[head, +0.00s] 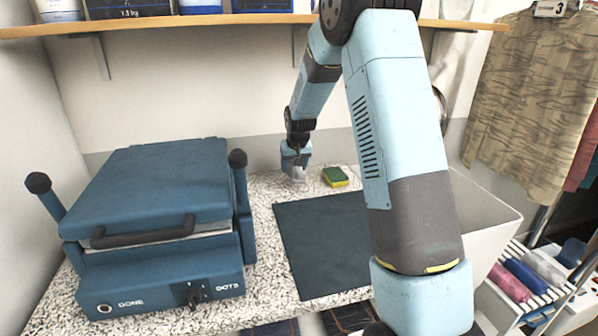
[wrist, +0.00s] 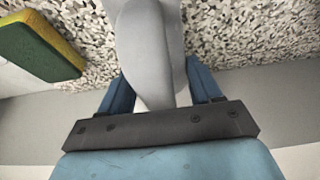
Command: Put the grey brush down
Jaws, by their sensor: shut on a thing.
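My gripper (head: 296,158) is at the back of the speckled counter (head: 262,190), near the wall, pointing down. It is shut on the grey brush (head: 297,174), a smooth pale grey shape below the jaws. In the wrist view the grey brush (wrist: 150,45) fills the space between the blue fingers of my gripper (wrist: 160,82). The brush's lower end is at or just above the counter; I cannot tell whether it touches. Its bristles do not show.
A green and yellow sponge (head: 335,176) lies just right of the brush. A dark mat (head: 318,245) lies in front. A blue heat press (head: 155,215) stands at left. A wooden shelf (head: 250,19) hangs above. A white bin (head: 490,215) is at right, partly behind my arm.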

